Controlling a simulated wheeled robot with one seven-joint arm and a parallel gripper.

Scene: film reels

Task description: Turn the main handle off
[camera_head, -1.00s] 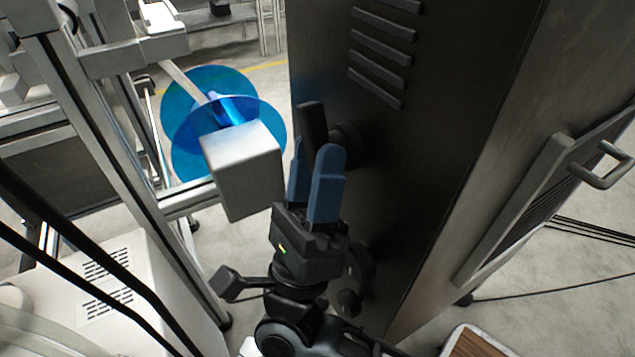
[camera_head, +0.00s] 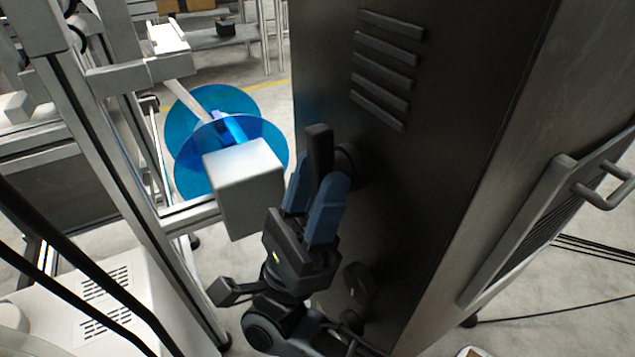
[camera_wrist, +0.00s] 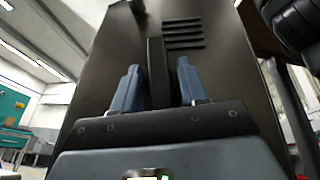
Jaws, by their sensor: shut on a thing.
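The main handle (camera_head: 319,148) is a black bar on a round dark hub on the side of a tall dark cabinet (camera_head: 440,110). It points nearly straight up in the head view. My gripper (camera_head: 320,185) has its two blue fingers on either side of the bar and is shut on it. The bar's upper end sticks out past the fingertips. In the wrist view the handle (camera_wrist: 157,75) stands between the fingers, in front of the cabinet face. The lower part of the bar is hidden by my gripper.
A blue reel (camera_head: 215,130) on a metal frame, with a grey block (camera_head: 245,190), stands just left of my gripper. A dark round knob (camera_head: 357,283) sits lower on the cabinet. The cabinet's other side has a panel with a handle (camera_head: 605,185).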

